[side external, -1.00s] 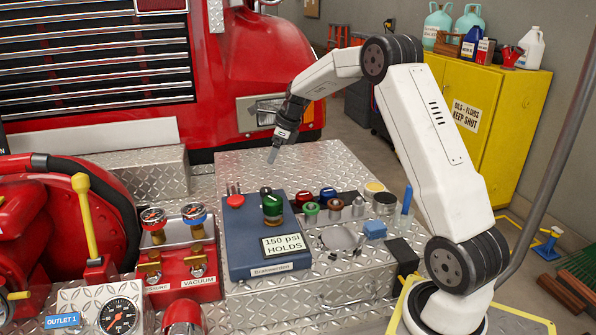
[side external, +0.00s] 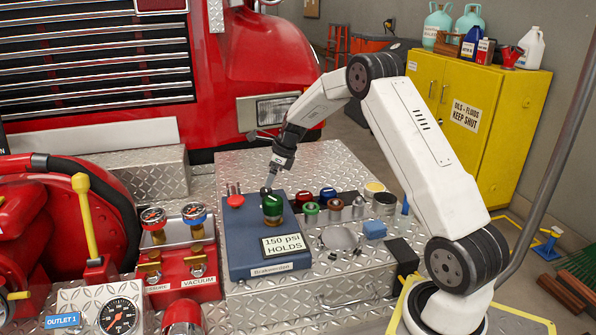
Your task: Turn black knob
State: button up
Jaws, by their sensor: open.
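A small dark knob (side external: 265,192) shows on the blue panel (side external: 238,243), at the back edge of a green knob (side external: 272,208). It is small and partly covered, so I cannot tell its full shape. My gripper (side external: 268,184) points down with its tips right at the dark knob's top. I cannot tell whether they touch it. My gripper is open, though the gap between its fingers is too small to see. A red knob (side external: 235,200) stands on the panel just left of the gripper tips.
Several coloured caps, including a red one (side external: 303,198) and a blue one (side external: 328,194), stand right of the panel. A "150 psi HOLDS" sign (side external: 283,244) lies on the panel's front. Gauges with valves (side external: 153,218) stand to the left. The diamond-plate top behind is clear.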

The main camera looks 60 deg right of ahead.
jog(key=shift+x, duration=2.35)
grip_shut()
